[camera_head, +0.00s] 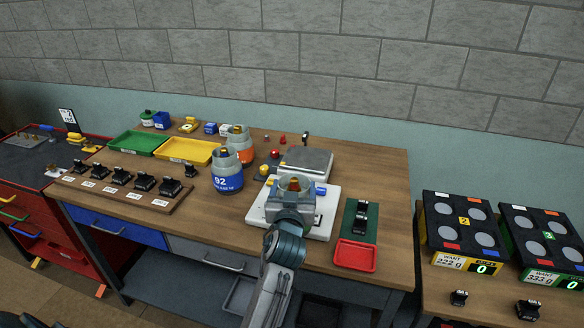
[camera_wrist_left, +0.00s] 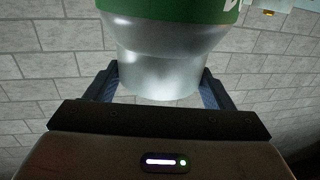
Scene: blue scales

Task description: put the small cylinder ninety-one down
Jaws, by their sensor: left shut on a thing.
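The small cylinder, grey metal with a green band (camera_wrist_left: 165,60), is between the jaws of my left gripper (camera_head: 292,186) in the wrist view. Only part of its label shows, so I cannot read its number. In the head view my gripper mostly hides it, over the white scale (camera_head: 326,222). I cannot tell whether it touches anything below. A grey cylinder with a blue band marked 92 (camera_head: 228,180) stands left of the gripper, with an orange-banded one (camera_head: 243,155) behind it. My right gripper is not in view.
A grey-topped scale (camera_head: 308,160) stands behind the gripper. Green (camera_head: 138,141) and yellow (camera_head: 180,151) trays are at left, with several black weights on a wooden rack (camera_head: 128,199).

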